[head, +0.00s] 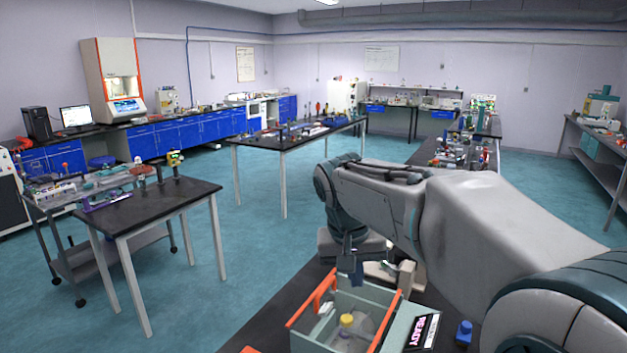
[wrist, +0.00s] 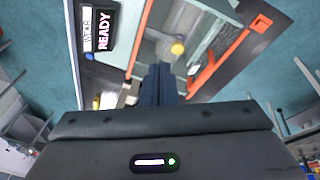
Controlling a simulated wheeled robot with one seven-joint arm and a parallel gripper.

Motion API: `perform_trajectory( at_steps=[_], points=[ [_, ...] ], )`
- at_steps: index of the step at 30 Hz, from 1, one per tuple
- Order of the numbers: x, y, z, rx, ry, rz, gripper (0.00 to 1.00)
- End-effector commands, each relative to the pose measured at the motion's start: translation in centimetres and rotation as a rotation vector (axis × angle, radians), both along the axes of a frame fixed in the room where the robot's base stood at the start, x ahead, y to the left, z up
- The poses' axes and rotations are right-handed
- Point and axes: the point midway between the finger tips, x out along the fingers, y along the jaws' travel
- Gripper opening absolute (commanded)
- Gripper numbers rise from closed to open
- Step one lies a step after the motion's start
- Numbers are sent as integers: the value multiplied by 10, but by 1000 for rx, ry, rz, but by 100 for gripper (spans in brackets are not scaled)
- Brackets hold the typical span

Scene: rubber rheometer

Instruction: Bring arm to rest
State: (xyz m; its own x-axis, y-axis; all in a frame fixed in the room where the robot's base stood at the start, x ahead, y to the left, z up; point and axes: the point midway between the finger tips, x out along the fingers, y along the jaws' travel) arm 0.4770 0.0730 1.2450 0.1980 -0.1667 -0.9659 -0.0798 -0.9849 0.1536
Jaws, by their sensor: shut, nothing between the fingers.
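My arm (head: 490,225) reaches from the lower right across the head view and bends down at its far end. My gripper (head: 356,275) points downward just behind the open grey-green machine. In the wrist view, the dark blue fingers of my gripper (wrist: 158,72) are together with nothing between them. They appear over the machine's edge; I cannot tell the exact gap.
The grey-green machine (head: 396,305) has an orange-framed door, a yellow-capped part inside and a READY display (head: 424,331). A blue knob (head: 464,333) stands beside it on the dark bench (head: 258,325). Other tables stand further off, with open blue floor (head: 265,240) between.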

Motion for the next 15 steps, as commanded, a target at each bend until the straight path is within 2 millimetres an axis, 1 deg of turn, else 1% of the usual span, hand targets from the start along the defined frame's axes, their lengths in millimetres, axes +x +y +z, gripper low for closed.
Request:
perform_trajectory(
  at_steps=[1, 5, 6, 8, 9, 12, 15],
  points=[
    [-18, -13, -1, 16, -7, 5, 0],
    [-61, -35, -13, 58, -27, 34, 0],
    [-74, -42, -17, 68, -34, 42, 0],
    [-94, -50, -25, 85, -48, 52, 0],
    [-108, -54, -31, 96, -57, 59, 0],
    [-138, -64, -47, 117, -81, 72, 0],
    [-162, -69, -63, 131, -102, 83, 0]
  ],
)
